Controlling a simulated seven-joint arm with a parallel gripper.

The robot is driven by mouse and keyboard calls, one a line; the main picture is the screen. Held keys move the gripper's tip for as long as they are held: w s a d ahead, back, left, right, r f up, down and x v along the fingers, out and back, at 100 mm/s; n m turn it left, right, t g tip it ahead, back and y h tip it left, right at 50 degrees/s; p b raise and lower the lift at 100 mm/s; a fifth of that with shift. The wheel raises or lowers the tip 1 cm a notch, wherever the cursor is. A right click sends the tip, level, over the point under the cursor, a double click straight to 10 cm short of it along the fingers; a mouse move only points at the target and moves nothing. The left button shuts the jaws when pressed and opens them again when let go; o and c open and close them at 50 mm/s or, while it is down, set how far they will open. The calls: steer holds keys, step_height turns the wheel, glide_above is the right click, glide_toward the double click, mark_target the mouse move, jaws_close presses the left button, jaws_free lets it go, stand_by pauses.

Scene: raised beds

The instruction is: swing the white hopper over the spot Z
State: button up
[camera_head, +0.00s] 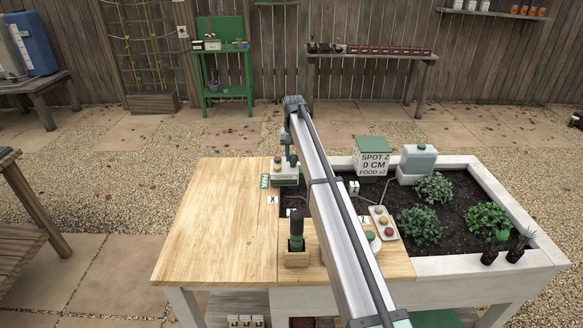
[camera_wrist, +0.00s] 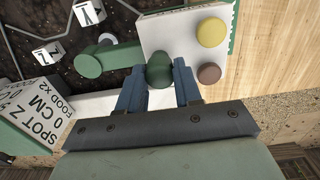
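The white hopper (camera_head: 285,181) stands beside the green PARK sign (camera_head: 264,181) at the bed's left edge. In the wrist view its white top (camera_wrist: 180,33) carries a yellow disc and a brown disc. My gripper (camera_wrist: 160,83) reaches down over it, with its blue fingers on both sides of a dark green knob (camera_wrist: 160,70). They appear to touch it, with no clear gap. A white Z marker (camera_head: 353,187) stands in the soil to the right, in front of the SPOT Z sign box (camera_head: 373,161). My arm hides part of the bed between.
A green-handled tool (camera_head: 296,229) stands in a wooden holder on the near deck. A tray of coloured knobs (camera_head: 383,222) lies right of my arm. Leafy plants (camera_head: 418,226) and a green-capped container (camera_head: 418,160) occupy the right side. The wooden tabletop (camera_head: 220,220) at left is clear.

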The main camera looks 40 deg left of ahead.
mark_target(296, 172)
steer(key=shift+c, duration=0.3)
steer(key=shift+d, duration=0.1)
steer(key=shift+s+d, duration=0.6)
steer(key=shift+d, duration=0.15)
steer(key=shift+s+d, duration=0.4)
steer(key=shift+d, duration=0.25)
